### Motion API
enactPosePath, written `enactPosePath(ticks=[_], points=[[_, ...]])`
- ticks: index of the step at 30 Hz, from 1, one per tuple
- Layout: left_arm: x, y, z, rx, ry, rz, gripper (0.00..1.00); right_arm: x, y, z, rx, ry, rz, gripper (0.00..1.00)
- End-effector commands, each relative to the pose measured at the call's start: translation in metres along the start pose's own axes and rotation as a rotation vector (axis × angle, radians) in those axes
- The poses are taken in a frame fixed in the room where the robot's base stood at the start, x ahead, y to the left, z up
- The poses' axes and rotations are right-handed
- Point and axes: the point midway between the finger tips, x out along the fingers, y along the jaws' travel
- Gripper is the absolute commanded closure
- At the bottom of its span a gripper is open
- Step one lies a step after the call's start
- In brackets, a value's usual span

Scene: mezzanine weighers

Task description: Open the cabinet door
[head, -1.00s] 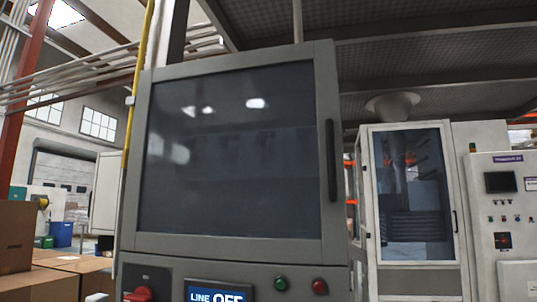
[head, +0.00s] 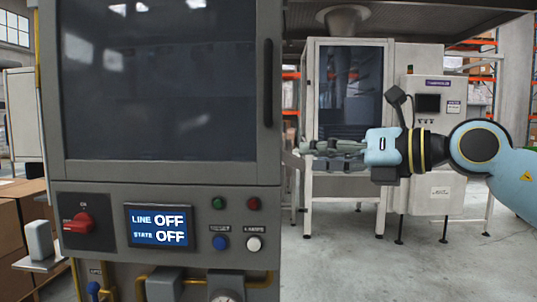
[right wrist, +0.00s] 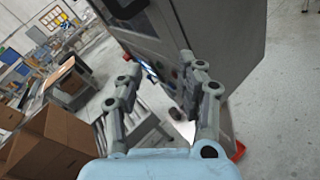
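The grey cabinet (head: 180,176) fills the left and middle of the head view. Its door, with a large dark glass pane (head: 155,85), looks shut. A black vertical handle (head: 268,83) runs along the door's right edge. My right gripper (head: 305,154) is to the right of the cabinet and lower than the handle, apart from it. In the right wrist view my right gripper (right wrist: 160,64) has its two fingers spread with nothing held between them. The cabinet side (right wrist: 225,45) shows beyond the fingers. My left gripper is not in view.
Below the door is a panel with a red switch (head: 78,222), a display (head: 161,227) reading LINE OFF, STATE OFF, and several buttons. A white machine (head: 310,100) stands behind my right arm. Cardboard boxes (head: 28,205) stand at left. Floor at lower right (head: 400,270) is clear.

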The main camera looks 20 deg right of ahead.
Motion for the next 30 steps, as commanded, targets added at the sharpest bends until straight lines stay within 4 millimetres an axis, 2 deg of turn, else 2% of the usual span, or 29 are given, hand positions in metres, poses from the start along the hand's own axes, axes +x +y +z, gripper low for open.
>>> enactPosePath(ticks=[1,3,6,8,17,30], points=[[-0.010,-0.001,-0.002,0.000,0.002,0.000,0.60,-0.011,0.031,0.039,-0.164,-0.022,0.001,0.62],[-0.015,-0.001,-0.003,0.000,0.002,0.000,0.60,-0.022,0.060,0.073,-0.314,-0.059,0.003,0.62],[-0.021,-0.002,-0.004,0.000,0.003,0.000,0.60,-0.032,0.081,0.105,-0.412,-0.091,0.009,0.62],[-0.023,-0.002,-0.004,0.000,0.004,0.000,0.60,-0.034,0.082,0.115,-0.430,-0.100,0.003,0.62],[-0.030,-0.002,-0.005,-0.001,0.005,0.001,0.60,-0.017,0.083,0.121,-0.422,-0.115,0.005,0.62],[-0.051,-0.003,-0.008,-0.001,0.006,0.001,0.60,0.043,0.086,0.127,-0.420,-0.111,0.010,0.62]])
